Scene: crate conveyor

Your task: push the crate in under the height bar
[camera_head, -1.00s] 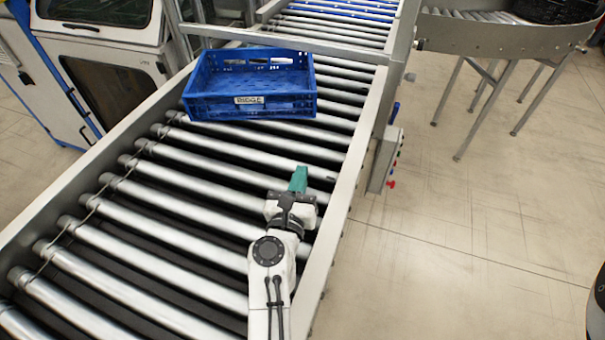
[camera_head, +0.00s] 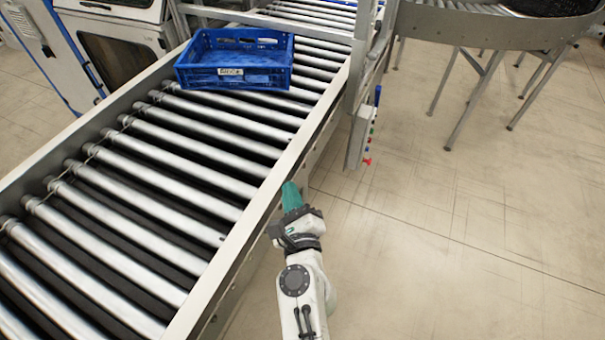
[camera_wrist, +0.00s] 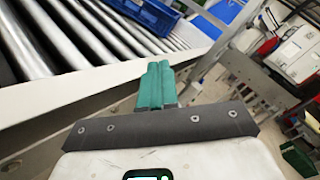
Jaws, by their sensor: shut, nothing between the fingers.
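The blue crate (camera_head: 236,62) with a white label sits on the conveyor rollers at the far end, against the grey height bar (camera_head: 262,20) that crosses the conveyor just behind it. I cannot tell whether they touch. Part of the crate also shows at the top of the wrist view (camera_wrist: 150,12). My gripper (camera_head: 292,196) with green fingers is shut and empty. It appears beside the conveyor's right side rail, well apart from the crate and nearer to me. The closed fingers also show in the wrist view (camera_wrist: 156,85).
The conveyor's right rail (camera_head: 262,199) runs beside my gripper. A control box with coloured buttons (camera_head: 362,135) hangs on the right side by the bar's post. A curved roller conveyor (camera_head: 480,27) stands at the back right. The floor (camera_head: 440,240) on the right is clear.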

